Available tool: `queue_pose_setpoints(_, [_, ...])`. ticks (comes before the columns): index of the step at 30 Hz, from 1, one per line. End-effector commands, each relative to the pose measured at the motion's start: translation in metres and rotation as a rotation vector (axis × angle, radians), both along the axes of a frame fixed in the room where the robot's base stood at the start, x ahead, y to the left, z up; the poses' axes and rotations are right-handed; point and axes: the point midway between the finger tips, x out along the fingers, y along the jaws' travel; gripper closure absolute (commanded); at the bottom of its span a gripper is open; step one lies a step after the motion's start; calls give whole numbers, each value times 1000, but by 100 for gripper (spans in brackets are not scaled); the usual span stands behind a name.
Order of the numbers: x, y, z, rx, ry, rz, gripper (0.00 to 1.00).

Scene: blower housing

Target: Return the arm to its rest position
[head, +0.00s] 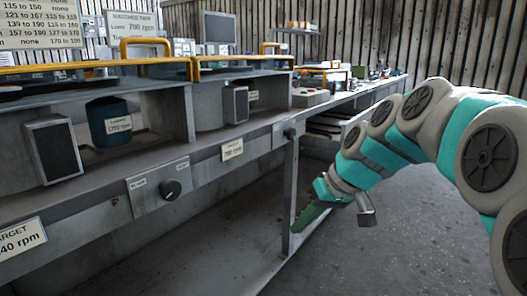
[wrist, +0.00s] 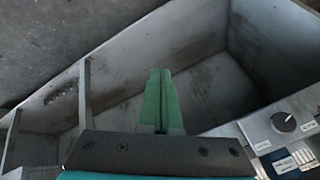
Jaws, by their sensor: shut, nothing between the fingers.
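My arm, grey with teal bands, reaches in from the right of the head view and bends down beside the long grey workbench. My gripper (head: 308,216) has green fingers and hangs low, below the bench top near a bench leg. In the wrist view the green fingers (wrist: 160,85) lie together with nothing between them. They point over the bare floor and the grey walls under the bench. I cannot tell from these views whether the gripper touches the bench leg.
The workbench front carries a panel with a black knob (head: 170,189), also in the wrist view (wrist: 283,122). A blue container (head: 108,122) sits in an open bay. Yellow rails (head: 95,66) run above. A dark monitor (head: 219,27) stands behind. The floor (head: 400,230) beneath my arm is clear.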

Motion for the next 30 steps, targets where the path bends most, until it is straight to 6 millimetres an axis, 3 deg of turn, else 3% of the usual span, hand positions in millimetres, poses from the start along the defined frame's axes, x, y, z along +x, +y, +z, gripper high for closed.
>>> queue_pose_setpoints(1, [-28,2,-14,-33,54,-16,100])
queue_pose_setpoints(9, [-165,-19,-94,-239,315,-159,100])
queue_pose_setpoints(15, [-252,-50,-138,-386,446,-268,100])
queue_pose_setpoints(21, [-293,-68,-157,-457,501,-324,100])
queue_pose_setpoints(30, [-296,-70,-159,-466,506,-332,100])
